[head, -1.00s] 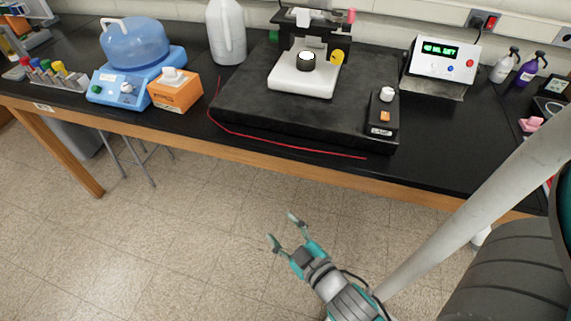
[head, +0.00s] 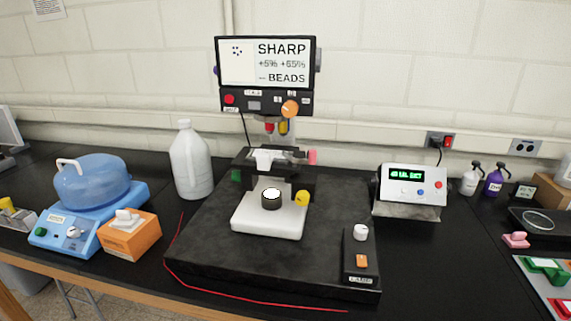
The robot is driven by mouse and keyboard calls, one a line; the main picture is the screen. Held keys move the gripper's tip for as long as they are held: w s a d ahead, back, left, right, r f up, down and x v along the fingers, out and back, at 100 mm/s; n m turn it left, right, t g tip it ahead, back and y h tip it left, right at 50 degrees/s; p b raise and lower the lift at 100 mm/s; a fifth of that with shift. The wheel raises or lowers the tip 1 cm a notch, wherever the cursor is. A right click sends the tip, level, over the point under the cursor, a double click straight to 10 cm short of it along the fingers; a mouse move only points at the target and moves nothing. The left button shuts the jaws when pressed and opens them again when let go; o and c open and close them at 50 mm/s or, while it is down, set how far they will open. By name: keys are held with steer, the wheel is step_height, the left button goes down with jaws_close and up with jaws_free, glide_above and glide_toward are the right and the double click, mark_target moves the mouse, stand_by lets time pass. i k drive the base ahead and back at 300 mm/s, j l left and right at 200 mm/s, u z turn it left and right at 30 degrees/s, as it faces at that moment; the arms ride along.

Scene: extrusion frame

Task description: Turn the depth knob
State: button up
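No label that I can read says depth, so I cannot tell which knob it is. An orange round knob (head: 290,107) sits on the black panel under the screen (head: 265,62), which reads "SHARP +6% +65% BEADS". A yellow knob (head: 302,197) sits at the right side of the microscope-like device, beside its white stage (head: 268,222). A white knob (head: 361,232) stands on a small black box with an orange switch (head: 361,261). My gripper is out of view now.
The device stands on a black slab (head: 210,250) with a red line along its edge. A white jug (head: 190,160), a blue bath (head: 92,182) and an orange box (head: 132,238) are left. A white display box (head: 412,186) and coloured buttons (head: 548,272) are right.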

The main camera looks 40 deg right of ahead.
mark_target(236, 175)
steer(key=i+j+z, duration=0.15)
steer(key=z, duration=0.25)
steer(key=i+j+z, duration=0.15)
steer(key=j+z, duration=0.2)
steer(key=i+j+z, duration=0.1)
steer(key=j+z, duration=0.5)
steer(key=z, duration=0.15)
steer(key=j+z, duration=0.3)
steer(key=j, duration=1.85)
steer(key=k+j+u, duration=0.1)
steer(key=u, duration=0.25)
steer(key=k, duration=0.1)
